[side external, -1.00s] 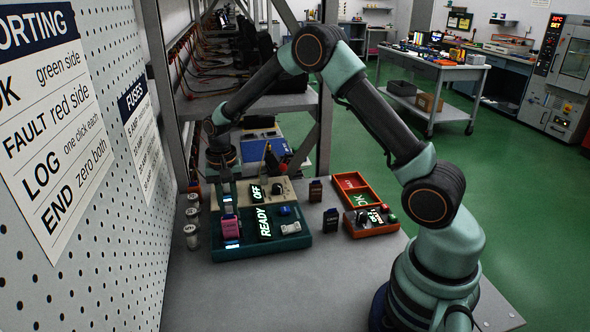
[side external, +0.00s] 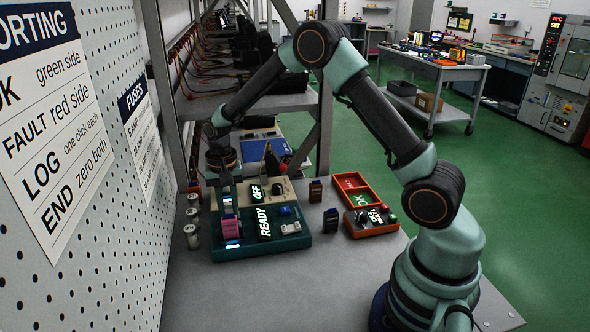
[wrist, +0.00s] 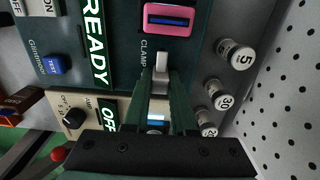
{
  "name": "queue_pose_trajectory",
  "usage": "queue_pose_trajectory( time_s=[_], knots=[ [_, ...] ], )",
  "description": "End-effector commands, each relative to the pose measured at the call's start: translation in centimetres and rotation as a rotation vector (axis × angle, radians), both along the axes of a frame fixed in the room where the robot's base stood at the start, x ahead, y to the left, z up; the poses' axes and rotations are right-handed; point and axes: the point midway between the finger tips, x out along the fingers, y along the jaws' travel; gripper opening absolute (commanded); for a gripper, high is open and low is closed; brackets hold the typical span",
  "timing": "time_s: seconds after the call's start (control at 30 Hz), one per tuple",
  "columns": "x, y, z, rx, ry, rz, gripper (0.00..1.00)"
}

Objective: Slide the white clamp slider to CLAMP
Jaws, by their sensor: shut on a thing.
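The white clamp slider (wrist: 161,68) shows in the wrist view beside the "CLAMP" lettering, on a dark teal panel (wrist: 120,68). My gripper (wrist: 162,90) is shut on the slider, with its fingers on either side of it; they hide the slider's lower part and slot. A pink-framed socket (wrist: 168,20) with a dark blue insert sits just above the slider in that view. In the side view, my gripper (side external: 229,195) reaches down to the back left of the teal unit (side external: 285,243), behind the pink part (side external: 230,226). The slider is hidden there.
Several labelled cylinders (wrist: 235,53) stand right of the unit in the wrist view, near the pegboard (wrist: 292,70). A beige unit (side external: 297,186) reading "OFF" is behind the teal one. A dark module (side external: 331,221) and an orange tray (side external: 386,201) stand to the right.

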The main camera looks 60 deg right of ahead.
Motion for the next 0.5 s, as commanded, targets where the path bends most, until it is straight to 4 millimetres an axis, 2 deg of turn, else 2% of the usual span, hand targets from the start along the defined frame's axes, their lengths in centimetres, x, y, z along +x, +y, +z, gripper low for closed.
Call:
queue_pose_trajectory(
  time_s=[0.2, 0.5],
  knots=[
    [-1.6, 1.7, 0.2, 0.0, -0.004, 0.002, 0.0],
    [-1.8, 1.9, 0.2, 0.0, 0.0, 0.003, 0.0]
  ],
)
